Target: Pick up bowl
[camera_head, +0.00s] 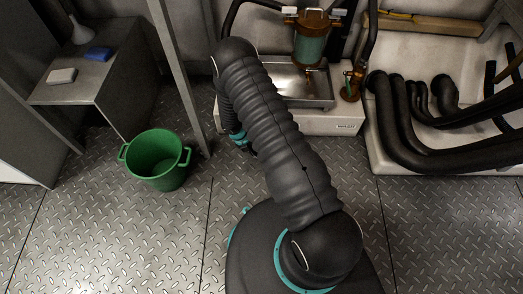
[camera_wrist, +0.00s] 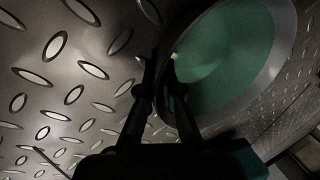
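The bowl (camera_wrist: 232,58) shows in the wrist view as a large round vessel with a teal-green inside and a grey rim, on the patterned metal floor. My gripper (camera_wrist: 163,62) is at the left part of its rim, one dark finger on the outer side and the other over the inside. The fingertips are close together with the rim edge between them. It is too dark to tell whether they press on it. In the head view my arm hides the bowl, and only a small dark and teal part of the gripper end shows beside the arm.
A green bucket (camera_head: 156,158) with two handles stands on the floor at left. A grey side table (camera_head: 75,92) holds a blue item, a white block and a funnel. A metal tray (camera_head: 297,84) and black hoses (camera_head: 405,130) lie at the back. The front floor is clear.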

